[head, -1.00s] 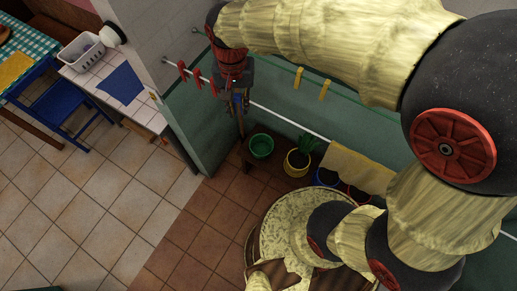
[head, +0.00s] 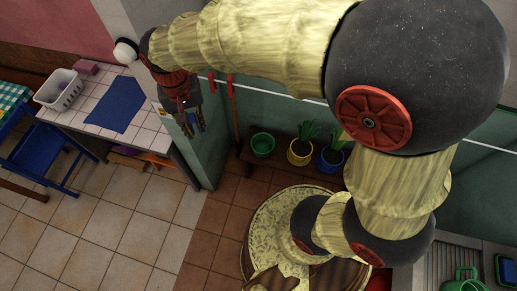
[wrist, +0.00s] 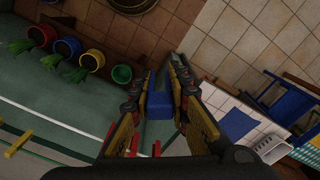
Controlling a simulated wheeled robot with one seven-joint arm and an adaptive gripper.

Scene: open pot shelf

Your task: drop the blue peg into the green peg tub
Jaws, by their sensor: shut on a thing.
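My gripper (head: 192,124) hangs in the air beside the end of the green wall, up and left of the green tub in the head view. It is shut on the blue peg (wrist: 159,104), which sits between the two fingers in the wrist view. In the head view a bit of blue shows at the fingers. The green peg tub (head: 263,144) is a round open tub on the low brown shelf. It also shows in the wrist view (wrist: 122,74), left of my fingertips and apart from them.
A yellow pot (head: 300,152) and a blue pot (head: 331,159), both with plants, stand right of the tub. A tiled table (head: 145,110) with a blue mat and a white basket (head: 60,90) stands left.

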